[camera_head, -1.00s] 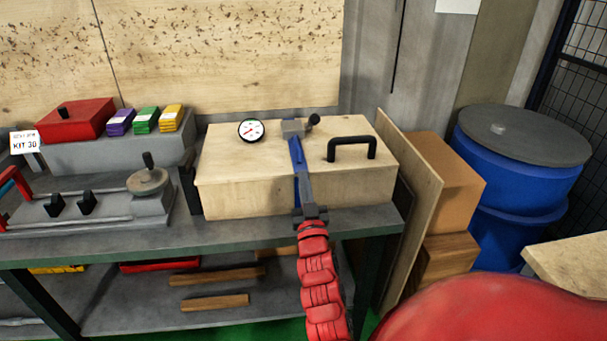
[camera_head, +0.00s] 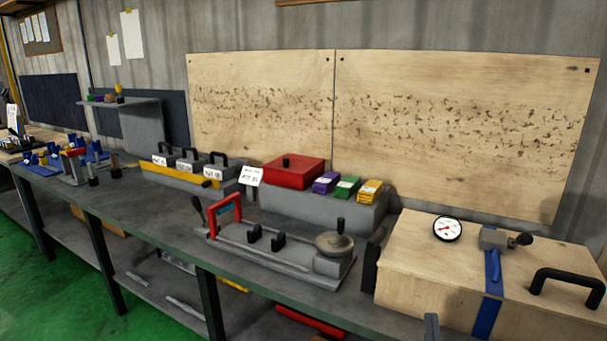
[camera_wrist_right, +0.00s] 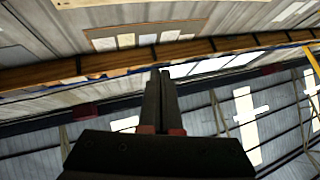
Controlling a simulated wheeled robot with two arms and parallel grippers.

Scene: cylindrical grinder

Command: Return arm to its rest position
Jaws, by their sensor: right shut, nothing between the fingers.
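My right gripper shows in the right wrist view (camera_wrist_right: 160,95), with its two dark fingers pressed together and nothing between them. My red right arm is out of the head view. My left gripper is not in view.
The workbench (camera_head: 150,212) holds a dial gauge (camera_head: 447,229), a black handle (camera_head: 567,285), a grey fixture with a red handle (camera_head: 225,212) and a red box (camera_head: 292,171). The right wrist view shows walls and ceiling lights (camera_wrist_right: 245,125), with open air around the fingers.

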